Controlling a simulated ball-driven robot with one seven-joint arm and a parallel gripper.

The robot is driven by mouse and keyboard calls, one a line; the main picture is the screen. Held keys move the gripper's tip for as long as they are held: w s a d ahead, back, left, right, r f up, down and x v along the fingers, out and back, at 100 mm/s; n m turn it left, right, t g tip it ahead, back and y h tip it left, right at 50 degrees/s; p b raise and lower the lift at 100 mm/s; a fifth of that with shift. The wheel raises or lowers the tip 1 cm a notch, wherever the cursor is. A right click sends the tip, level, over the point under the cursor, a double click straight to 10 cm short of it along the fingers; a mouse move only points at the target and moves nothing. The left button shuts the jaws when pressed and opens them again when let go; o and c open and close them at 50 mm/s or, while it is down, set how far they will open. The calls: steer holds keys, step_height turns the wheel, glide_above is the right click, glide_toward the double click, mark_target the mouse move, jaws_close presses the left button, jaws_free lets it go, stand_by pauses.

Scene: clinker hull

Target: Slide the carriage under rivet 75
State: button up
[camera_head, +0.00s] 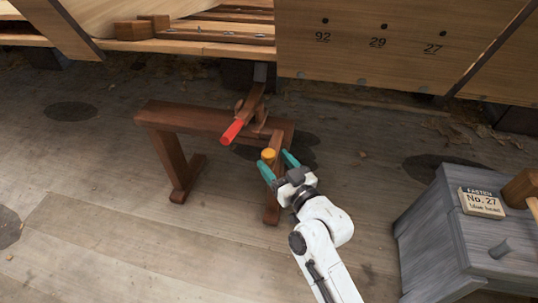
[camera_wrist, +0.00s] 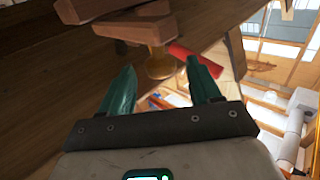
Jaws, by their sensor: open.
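The carriage (camera_head: 255,104) is a wooden piece with a red-ended bar, sitting on the brown wooden trestle (camera_head: 190,116) beneath the hull. A yellow knob (camera_head: 268,155) stands at the trestle's near side. In the wrist view the knob (camera_wrist: 160,64) shows between and beyond my fingertips, with the red end (camera_wrist: 195,58) to its right. My gripper (camera_head: 277,160) is open, its teal fingers close around the knob; I cannot tell whether they touch it. The plank shows holes marked 92, 29 and 27 (camera_head: 432,48). I see no number 75.
A grey cabinet (camera_head: 435,225) stands at right with a card (camera_head: 481,202) reading "FASTEN No. 27" and a wooden mallet (camera_head: 521,188). The hull planking (camera_head: 350,60) overhangs the back. The floor at left front is clear.

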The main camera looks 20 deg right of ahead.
mark_target(272, 159)
steer(key=shift+w+a, duration=0.15)
steer(key=shift+w, duration=0.8)
steer(key=shift+w+a, duration=0.15)
steer(key=shift+w, duration=0.75)
steer(key=shift+c, duration=0.2)
jaws_close()
